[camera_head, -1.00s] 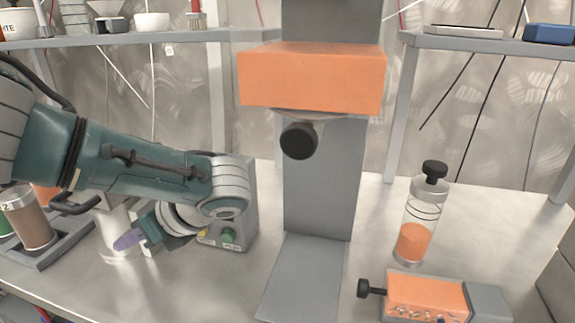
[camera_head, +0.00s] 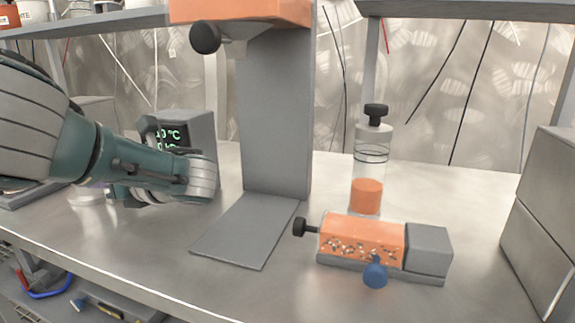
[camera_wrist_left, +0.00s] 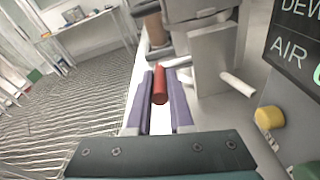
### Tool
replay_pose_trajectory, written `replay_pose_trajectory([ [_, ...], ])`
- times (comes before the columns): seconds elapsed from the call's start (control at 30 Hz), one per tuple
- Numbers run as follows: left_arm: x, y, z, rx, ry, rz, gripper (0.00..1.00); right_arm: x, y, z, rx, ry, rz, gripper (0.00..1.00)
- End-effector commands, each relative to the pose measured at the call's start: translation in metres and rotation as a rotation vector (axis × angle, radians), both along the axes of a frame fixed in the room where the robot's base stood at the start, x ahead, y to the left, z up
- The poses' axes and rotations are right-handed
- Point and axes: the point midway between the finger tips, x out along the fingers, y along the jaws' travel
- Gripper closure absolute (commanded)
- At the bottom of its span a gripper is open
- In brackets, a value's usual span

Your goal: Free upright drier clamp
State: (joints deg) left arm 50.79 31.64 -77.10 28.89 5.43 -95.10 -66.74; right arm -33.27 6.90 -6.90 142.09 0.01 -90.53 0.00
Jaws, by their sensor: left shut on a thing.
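My left gripper shows in the left wrist view (camera_wrist_left: 160,108), its purple fingers shut on a red cylindrical piece (camera_wrist_left: 160,85). Beyond it are grey block-like parts (camera_wrist_left: 212,60) with a white rod; I cannot tell whether they are the clamp. In the head view my left arm covers most of this area, and only a trace of purple shows at the hand. A clear upright cylinder (camera_head: 370,165) with a black top knob and orange filling stands right of the grey column. My right gripper is not in view.
The grey column (camera_head: 275,120) carries an orange block with a black knob. A box with a green-lit display (camera_head: 175,133) stands close beside my left arm. An orange and grey unit (camera_head: 362,238) lies at front right, a blue knob before it. Grey boxes (camera_head: 545,210) stand far right.

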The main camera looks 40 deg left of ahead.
Motion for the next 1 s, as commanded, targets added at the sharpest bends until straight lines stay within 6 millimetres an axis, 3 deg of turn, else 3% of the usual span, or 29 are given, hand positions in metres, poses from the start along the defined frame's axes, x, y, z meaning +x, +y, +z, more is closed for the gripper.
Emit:
replay_pose_trajectory([
  [0.27, 0.000, 0.000, -0.001, -0.002, 0.000, -0.001, 1.00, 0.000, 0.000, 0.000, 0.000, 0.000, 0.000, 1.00],
  [0.3, 0.000, 0.000, -0.001, -0.002, 0.000, -0.002, 0.76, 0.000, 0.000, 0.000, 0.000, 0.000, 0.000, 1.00],
  [0.53, 0.000, 0.000, -0.001, -0.002, -0.001, -0.002, 0.50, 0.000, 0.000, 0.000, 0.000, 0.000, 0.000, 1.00],
  [0.83, 0.001, -0.003, 0.000, -0.002, -0.001, -0.002, 0.50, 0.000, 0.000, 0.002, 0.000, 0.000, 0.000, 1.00],
  [1.0, 0.008, -0.028, 0.005, -0.005, -0.002, -0.004, 0.50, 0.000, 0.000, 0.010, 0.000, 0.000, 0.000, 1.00],
])
